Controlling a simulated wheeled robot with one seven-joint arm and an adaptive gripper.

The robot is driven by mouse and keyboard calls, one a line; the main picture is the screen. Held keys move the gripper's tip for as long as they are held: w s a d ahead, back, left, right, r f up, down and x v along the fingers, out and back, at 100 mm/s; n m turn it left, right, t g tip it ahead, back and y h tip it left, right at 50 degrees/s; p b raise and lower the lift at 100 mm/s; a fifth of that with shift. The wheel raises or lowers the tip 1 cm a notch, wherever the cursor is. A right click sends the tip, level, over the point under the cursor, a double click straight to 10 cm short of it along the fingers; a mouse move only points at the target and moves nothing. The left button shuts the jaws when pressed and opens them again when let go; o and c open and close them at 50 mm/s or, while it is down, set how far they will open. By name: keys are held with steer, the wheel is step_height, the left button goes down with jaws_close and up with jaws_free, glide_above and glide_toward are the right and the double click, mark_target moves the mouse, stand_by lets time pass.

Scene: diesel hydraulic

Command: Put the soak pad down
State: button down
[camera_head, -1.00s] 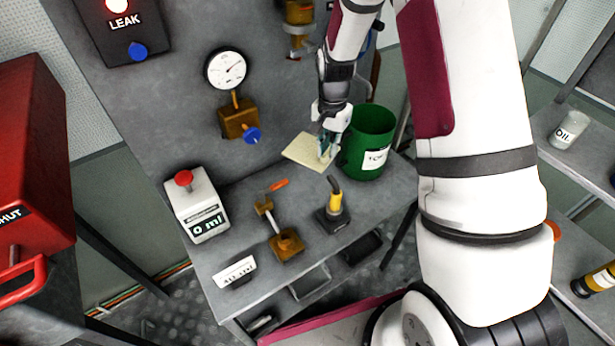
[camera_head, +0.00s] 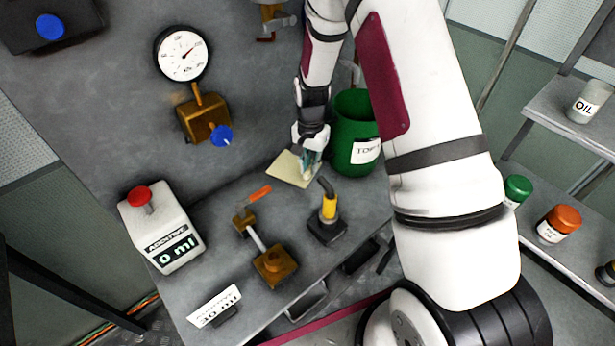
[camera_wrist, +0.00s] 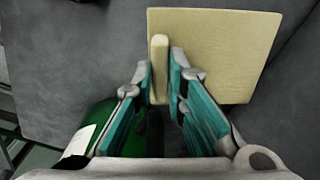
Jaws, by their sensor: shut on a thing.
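The soak pad (camera_head: 287,167) is a flat, cream-coloured square with a raised rib along it. It is at the back of the grey bench, left of the green container. In the wrist view the pad (camera_wrist: 225,50) lies ahead of the fingers, and its rib stands between the fingertips. My gripper (camera_head: 310,168) is shut on the rib from above, and it also shows in the wrist view (camera_wrist: 162,85). The pad looks level and at or very near the bench top; I cannot tell whether it touches. The fingers hide part of it.
A green container (camera_head: 351,137) stands close right of my gripper. In front are a yellow-and-black device (camera_head: 328,218) and a brass valve with an orange-tipped lever (camera_head: 274,266). A white dosing box (camera_head: 165,235) stands left. Bare bench (camera_head: 210,193) lies left of the pad.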

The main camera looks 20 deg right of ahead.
mark_target(310, 177)
steer(key=shift+f, duration=2.65)
steer(key=shift+f, duration=0.15)
steer(key=c, duration=1.6)
jaws_free()
